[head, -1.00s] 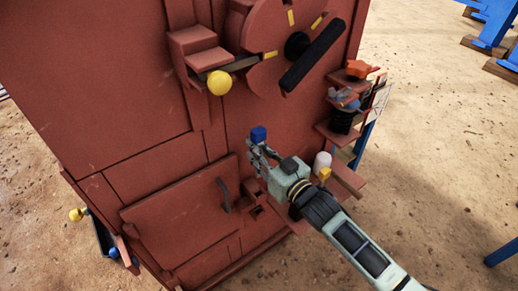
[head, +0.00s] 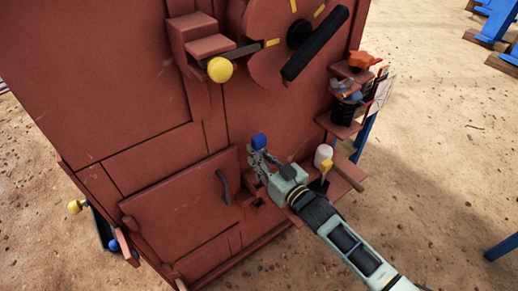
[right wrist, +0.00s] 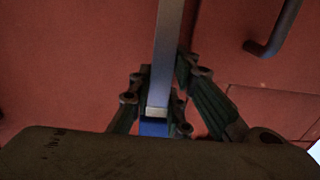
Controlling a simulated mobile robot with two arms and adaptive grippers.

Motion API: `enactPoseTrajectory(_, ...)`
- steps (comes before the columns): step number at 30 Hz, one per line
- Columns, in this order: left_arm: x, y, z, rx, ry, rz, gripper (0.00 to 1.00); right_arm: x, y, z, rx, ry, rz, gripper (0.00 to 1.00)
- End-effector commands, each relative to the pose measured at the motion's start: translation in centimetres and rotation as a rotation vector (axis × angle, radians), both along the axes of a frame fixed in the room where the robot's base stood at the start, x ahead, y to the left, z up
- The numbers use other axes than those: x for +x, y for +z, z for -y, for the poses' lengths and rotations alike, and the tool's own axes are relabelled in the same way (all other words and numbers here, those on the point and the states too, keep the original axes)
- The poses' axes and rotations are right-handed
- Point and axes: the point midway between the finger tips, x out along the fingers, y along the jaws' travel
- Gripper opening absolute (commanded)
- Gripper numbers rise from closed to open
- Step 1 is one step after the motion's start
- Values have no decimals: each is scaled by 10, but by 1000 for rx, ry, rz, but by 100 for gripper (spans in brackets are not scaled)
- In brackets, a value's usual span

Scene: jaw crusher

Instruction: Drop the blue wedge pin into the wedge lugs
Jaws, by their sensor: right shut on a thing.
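My right gripper (head: 257,158) is shut on the blue wedge pin, whose blue head (head: 259,141) shows above the fingers in front of the red crusher face. In the right wrist view a grey bar of the pin (right wrist: 168,50) with a blue end runs between the fingers (right wrist: 160,95). Small red brackets, likely the wedge lugs (head: 251,190), sit on the crusher just below the gripper, partly hidden by it. I cannot tell whether the pin's lower end touches them. My left gripper is out of view.
A dark curved handle (head: 223,187) is on the red door left of the gripper. A lever with a yellow ball (head: 220,69) is above. A shelf with a white cylinder (head: 323,154) and shelves with small parts (head: 346,110) stand to the right. Open sandy ground lies beyond.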

Motion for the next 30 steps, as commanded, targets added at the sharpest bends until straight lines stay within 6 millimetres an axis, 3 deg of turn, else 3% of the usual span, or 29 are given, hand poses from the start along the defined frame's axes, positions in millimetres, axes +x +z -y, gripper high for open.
enactPoseTrajectory(16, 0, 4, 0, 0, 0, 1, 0, 0, 2, 0, 4, 1, 5, 0)
enactPoseTrajectory(30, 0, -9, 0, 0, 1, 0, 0, 0, -14, -1, 3, 1, 4, 0)
